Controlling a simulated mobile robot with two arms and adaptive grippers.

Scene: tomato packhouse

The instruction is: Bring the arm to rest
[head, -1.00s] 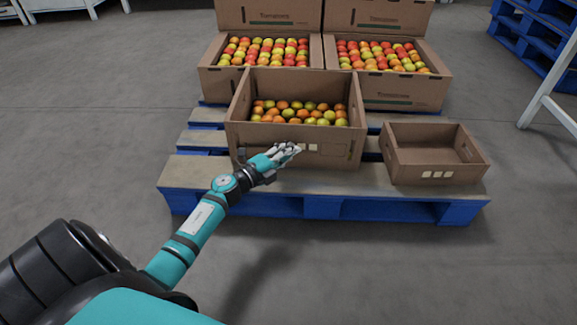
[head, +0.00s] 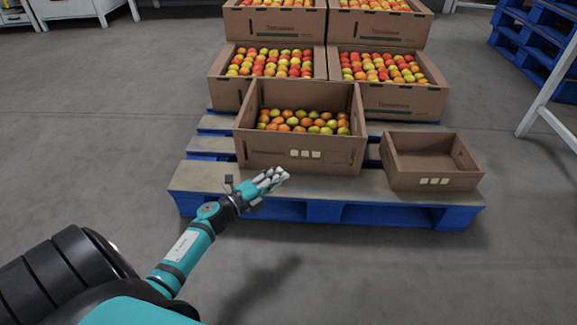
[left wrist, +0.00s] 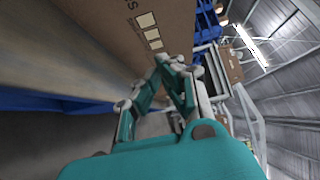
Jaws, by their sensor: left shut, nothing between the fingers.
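My left gripper (head: 271,180) is shut and empty, in front of the front face of the large tomato crate (head: 262,157). It is apart from that crate and above the front boards of the pallet (head: 385,200). In the left wrist view, the closed fingers of my left gripper (left wrist: 176,66) come together beside the crate's cardboard wall (left wrist: 107,22) with its pale square labels. My right gripper is not in view.
A small empty cardboard crate (head: 398,174) stands on the pallet to the right. Full tomato crates (head: 389,99) are stacked behind. Blue pallets (head: 532,50) and a white frame leg (head: 551,92) stand at the right. The floor in front is clear.

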